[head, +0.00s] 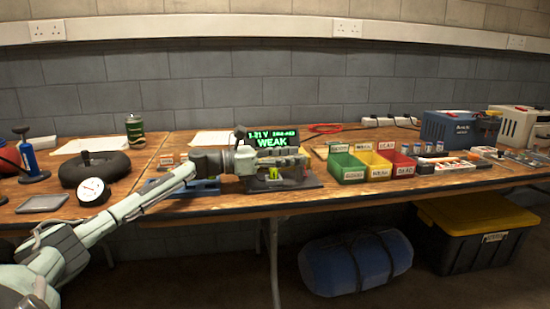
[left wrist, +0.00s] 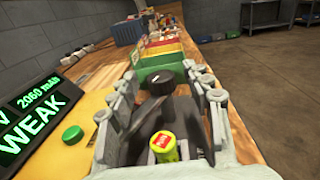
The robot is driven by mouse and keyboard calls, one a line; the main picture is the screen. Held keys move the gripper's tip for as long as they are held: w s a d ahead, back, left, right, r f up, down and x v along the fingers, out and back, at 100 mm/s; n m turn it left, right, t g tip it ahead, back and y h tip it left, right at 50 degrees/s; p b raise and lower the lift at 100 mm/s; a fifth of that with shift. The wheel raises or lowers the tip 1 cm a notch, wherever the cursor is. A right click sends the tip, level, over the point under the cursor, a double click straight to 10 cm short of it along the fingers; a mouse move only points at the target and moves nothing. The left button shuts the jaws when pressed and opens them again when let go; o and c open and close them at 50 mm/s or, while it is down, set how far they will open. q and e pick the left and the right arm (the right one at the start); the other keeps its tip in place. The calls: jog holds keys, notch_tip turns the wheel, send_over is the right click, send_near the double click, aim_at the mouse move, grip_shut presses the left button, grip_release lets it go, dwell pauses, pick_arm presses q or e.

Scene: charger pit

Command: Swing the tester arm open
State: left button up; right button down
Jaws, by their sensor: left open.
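The tester's dark screen (head: 272,142) reads WEAK in green; it also shows at the left of the left wrist view (left wrist: 35,118). A yellow-green battery (head: 273,173) with a red label sits upright in the tester, and it shows low in the left wrist view (left wrist: 164,147). My left gripper (head: 303,161) reaches in from the left over the tester. In the left wrist view its open fingers stand either side of the tester arm's black knob (left wrist: 160,82), with no clear grip on it. In the head view the gripper hides most of the tester arm. My right gripper is out of view.
Green (head: 346,168), yellow (head: 373,164) and red (head: 399,162) bins stand right of the tester. A blue stand (head: 207,186) lies under my left forearm. A pressure gauge (head: 92,191) and black ring (head: 95,169) are at left. A blue power unit (head: 450,130) stands far right.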

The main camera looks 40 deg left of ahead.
pick_arm(q)
jog(key=v, duration=1)
jog(key=shift+s+a+f, duration=0.1)
jog(key=shift+s+a, duration=0.3)
jog(key=shift+s, duration=0.1)
jog(key=shift+c, duration=0.5)
